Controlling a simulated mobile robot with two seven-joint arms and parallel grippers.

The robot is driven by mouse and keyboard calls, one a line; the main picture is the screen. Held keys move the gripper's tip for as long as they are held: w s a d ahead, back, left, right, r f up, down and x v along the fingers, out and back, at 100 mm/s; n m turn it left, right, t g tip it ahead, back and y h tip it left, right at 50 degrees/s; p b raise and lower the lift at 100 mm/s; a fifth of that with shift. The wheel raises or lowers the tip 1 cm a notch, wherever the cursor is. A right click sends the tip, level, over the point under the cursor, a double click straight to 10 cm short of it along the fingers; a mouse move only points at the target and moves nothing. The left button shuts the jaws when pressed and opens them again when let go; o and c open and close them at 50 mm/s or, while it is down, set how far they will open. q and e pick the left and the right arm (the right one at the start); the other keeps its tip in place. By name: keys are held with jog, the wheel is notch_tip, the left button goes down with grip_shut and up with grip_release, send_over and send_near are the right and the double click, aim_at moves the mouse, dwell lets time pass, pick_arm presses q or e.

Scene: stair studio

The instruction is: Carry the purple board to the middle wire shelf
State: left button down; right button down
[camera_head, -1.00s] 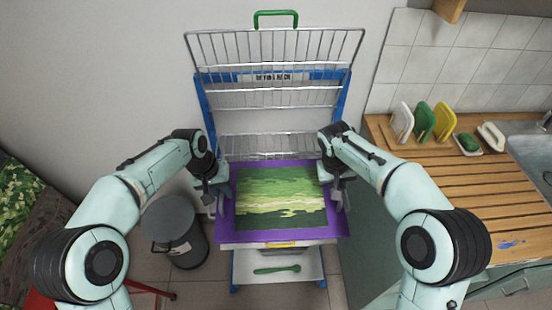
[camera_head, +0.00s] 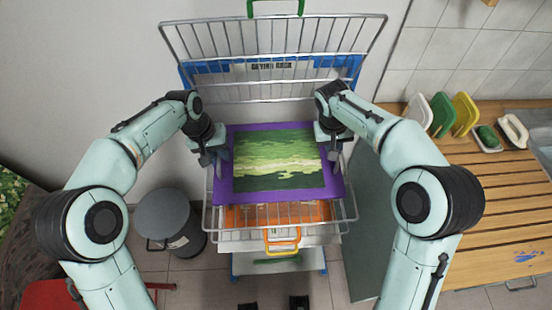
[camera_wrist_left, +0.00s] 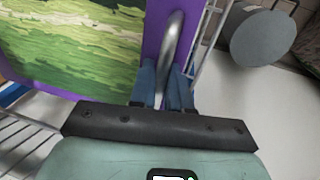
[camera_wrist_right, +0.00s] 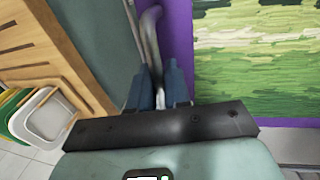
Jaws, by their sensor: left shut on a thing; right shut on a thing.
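The purple board (camera_head: 334,188) carries a green striped picture and lies roughly level in front of the rack. My left gripper (camera_head: 219,166) is shut on a curved metal handle at the board's left edge, which shows in the left wrist view (camera_wrist_left: 172,45). My right gripper (camera_head: 330,156) is shut on a like handle at the right edge, which shows in the right wrist view (camera_wrist_right: 152,40). A wire shelf (camera_head: 345,222) with an orange handle (camera_head: 283,247) extends below the board. Another wire shelf (camera_head: 275,38) with a green handle stands tilted up behind. Which shelf is the middle one I cannot tell.
An orange panel (camera_head: 290,217) shows beneath the board, partly hidden. A grey bin (camera_head: 170,220) stands left of the rack. A wooden counter (camera_head: 500,205) with colored racks (camera_head: 442,115) lies close on the right. A red item (camera_head: 50,295) is at lower left.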

pick_arm(q)
jog(key=shift+w, duration=0.2)
pick_arm(e)
jog(key=shift+w, duration=0.2)
pick_arm(q)
jog(key=shift+s+r, duration=0.1)
jog(key=shift+s, duration=0.05)
pick_arm(e)
jog(key=shift+s+r, duration=0.1)
jog(key=shift+s, duration=0.05)
pick_arm(q)
jog(key=shift+s, duration=0.1)
pick_arm(e)
jog(key=shift+s, duration=0.1)
